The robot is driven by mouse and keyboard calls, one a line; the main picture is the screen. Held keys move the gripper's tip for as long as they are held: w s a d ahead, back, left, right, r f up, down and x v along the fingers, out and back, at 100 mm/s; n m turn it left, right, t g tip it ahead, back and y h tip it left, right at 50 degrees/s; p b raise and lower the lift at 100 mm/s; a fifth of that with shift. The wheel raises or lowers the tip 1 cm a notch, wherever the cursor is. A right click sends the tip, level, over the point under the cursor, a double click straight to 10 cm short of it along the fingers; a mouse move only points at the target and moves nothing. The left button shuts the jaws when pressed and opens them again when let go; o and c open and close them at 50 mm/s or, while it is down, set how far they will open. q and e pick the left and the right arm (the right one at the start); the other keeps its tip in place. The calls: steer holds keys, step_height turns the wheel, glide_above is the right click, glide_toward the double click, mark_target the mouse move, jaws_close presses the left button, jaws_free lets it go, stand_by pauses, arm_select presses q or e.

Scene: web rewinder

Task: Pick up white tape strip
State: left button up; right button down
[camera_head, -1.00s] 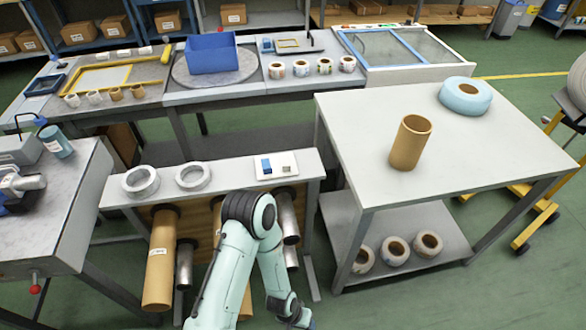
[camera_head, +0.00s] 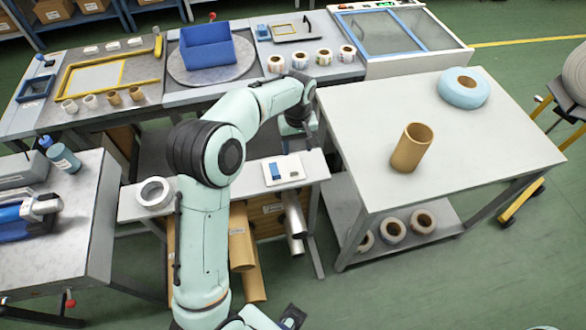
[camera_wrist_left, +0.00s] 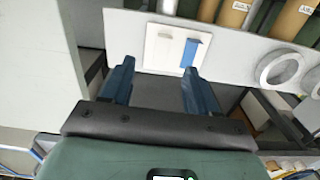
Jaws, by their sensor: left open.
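A small white plate (camera_head: 283,169) lies on the narrow shelf top, holding a blue piece (camera_head: 276,171) and a small pale strip (camera_head: 294,171). In the left wrist view the white plate (camera_wrist_left: 152,54) lies just beyond the fingertips, with the blue piece (camera_wrist_left: 190,52) on its right part. The pale strip (camera_wrist_left: 166,35) is hard to tell against the plate there. My left gripper (camera_wrist_left: 158,68) is open and empty, its two blue fingers apart. In the head view the left gripper (camera_head: 308,143) is above the shelf's back edge, just behind the plate.
A white ring (camera_head: 154,192) lies on the shelf left of my arm. A table with a brown cardboard tube (camera_head: 411,148) and a pale blue roll (camera_head: 464,88) stands right of the gripper. Behind is a workbench with a blue bin (camera_head: 208,47) and several small rolls.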

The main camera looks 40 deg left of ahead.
arm_select(q)
step_height(320, 180, down, 6)
steer(key=shift+s+f, duration=0.1)
steer(key=shift+f, duration=0.1)
steer(key=f, duration=0.2)
steer(key=s+f, duration=0.1)
steer(key=f, duration=0.1)
steer(key=shift+a+f, duration=0.15)
steer(key=shift+w+f, duration=0.1)
steer(key=shift+f, duration=0.3)
jaws_close()
